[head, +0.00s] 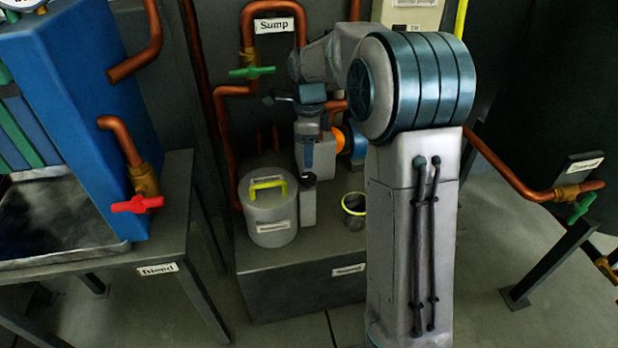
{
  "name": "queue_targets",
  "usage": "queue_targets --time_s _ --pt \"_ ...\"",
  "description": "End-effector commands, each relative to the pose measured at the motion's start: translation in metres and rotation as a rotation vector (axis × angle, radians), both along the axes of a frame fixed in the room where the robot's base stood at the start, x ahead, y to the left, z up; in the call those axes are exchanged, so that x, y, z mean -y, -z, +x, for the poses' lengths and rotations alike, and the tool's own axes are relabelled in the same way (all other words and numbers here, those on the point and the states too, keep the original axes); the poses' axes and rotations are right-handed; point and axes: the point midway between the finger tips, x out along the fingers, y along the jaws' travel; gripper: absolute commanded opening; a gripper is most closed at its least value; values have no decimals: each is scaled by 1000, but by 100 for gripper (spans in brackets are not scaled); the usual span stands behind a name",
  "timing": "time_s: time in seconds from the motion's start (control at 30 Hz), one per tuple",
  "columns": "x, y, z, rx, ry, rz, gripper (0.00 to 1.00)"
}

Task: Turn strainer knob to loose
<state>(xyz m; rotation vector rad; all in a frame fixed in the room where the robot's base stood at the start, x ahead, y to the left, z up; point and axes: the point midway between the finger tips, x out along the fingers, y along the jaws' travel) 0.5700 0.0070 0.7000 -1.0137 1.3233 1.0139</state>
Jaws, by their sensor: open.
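A grey cylindrical canister (268,222) stands on a dark bench, with a small label on its front. On its lid is a yellow bar-shaped knob (268,187), likely the strainer knob, though the label is too small to read. My gripper (309,177) points down to the right of the canister, apart from the yellow knob. It is open and nothing shows in it. Its fingertips are small and dark, and hard to make out.
A small dark cup with a yellow rim (354,208) stands right of the canister on the bench (300,285). Copper pipes (226,150) run behind and left, with a green valve handle (252,72). A blue press (85,110) stands left. My arm hides the bench's right side.

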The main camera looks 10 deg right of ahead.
Motion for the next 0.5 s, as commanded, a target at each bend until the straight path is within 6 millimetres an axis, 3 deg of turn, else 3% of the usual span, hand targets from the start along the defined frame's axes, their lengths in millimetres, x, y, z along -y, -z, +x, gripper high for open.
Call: queue_targets --time_s 0.03,0.2,0.5 --pt "0 17 0 -2 0 1 59" --pt "0 50 0 -2 0 1 59" --pt "0 79 0 0 -1 0 59"
